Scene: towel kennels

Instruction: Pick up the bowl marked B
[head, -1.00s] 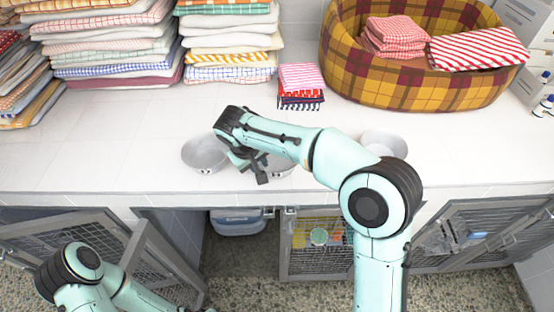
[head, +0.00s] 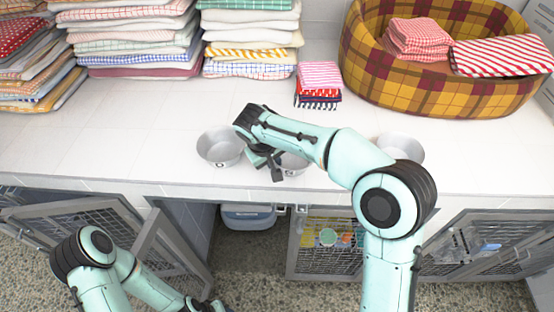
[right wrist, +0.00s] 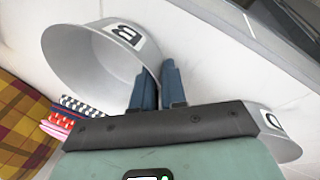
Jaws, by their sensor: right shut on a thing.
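The bowl marked B (head: 293,164) is the middle one of three grey metal bowls on the white counter, partly hidden behind my right gripper. Its B label shows on its side in the right wrist view (right wrist: 85,62). My right gripper (head: 266,168) is shut on its rim; the two blue-grey fingers (right wrist: 158,85) lie at the bowl's edge in the right wrist view. The bowl appears to stand on the counter. My left gripper (head: 208,305) is low at the bottom edge, away from the bowls, and its fingers are not clear.
One bowl (head: 220,148) stands just left of my right gripper, another (head: 402,150) behind my right forearm. Folded towels (head: 250,40) and a plaid basket (head: 430,90) line the back. Below the counter, mesh doors (head: 75,225) stand open at the left.

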